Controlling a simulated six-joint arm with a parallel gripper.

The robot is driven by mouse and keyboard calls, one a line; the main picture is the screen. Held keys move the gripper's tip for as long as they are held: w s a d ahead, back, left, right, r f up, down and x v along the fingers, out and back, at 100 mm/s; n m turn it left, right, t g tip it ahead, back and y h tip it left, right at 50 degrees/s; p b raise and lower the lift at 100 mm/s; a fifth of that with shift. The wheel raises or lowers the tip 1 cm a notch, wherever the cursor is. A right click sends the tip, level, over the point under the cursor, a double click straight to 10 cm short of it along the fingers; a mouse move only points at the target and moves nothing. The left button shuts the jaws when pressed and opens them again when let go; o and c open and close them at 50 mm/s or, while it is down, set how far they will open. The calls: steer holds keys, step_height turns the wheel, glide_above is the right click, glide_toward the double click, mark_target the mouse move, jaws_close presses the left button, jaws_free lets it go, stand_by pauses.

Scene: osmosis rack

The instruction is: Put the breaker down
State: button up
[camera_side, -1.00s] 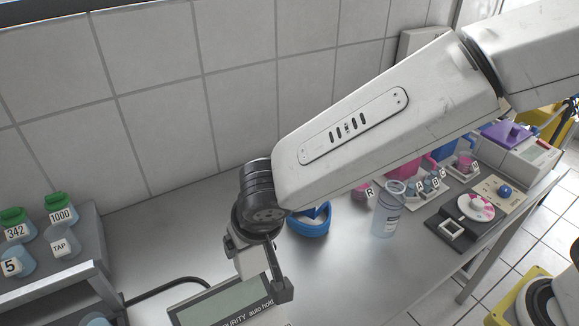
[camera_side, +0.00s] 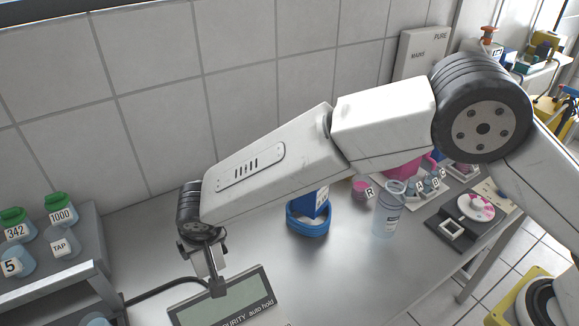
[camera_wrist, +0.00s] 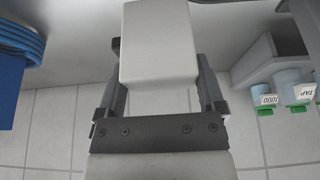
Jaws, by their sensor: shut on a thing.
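My gripper (camera_side: 209,270) is low over the bench at left centre in the side view, just behind the grey display unit. In the wrist view my gripper (camera_wrist: 158,78) has its two fingers on either side of a plain white block (camera_wrist: 155,45), shut on it. The block is mostly hidden behind the fingers in the side view, and I cannot tell whether it touches the bench. No label shows on it. A clear beaker-like vessel (camera_side: 388,212) with a label stands upright on the bench at right, apart from my gripper.
The display unit (camera_side: 228,301) stands close in front of my gripper, with a black cable behind. A grey shelf (camera_side: 88,238) with labelled flasks is at left. A blue ring-shaped object (camera_side: 308,222) and pink container (camera_side: 405,166) stand to the right. Bare bench (camera_side: 300,265) lies between.

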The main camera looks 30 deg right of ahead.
mark_target(201, 258)
steer(key=shift+w+a+f, duration=0.35)
steer(key=shift+w+f, duration=0.2)
steer(key=shift+f, duration=0.2)
steer(key=shift+w+a+f, duration=0.2)
steer(key=shift+f, duration=1.65)
steer(key=shift+f, duration=0.1)
steer(key=o, duration=1.1)
steer(key=shift+c, duration=0.2)
steer(key=v, duration=1.2)
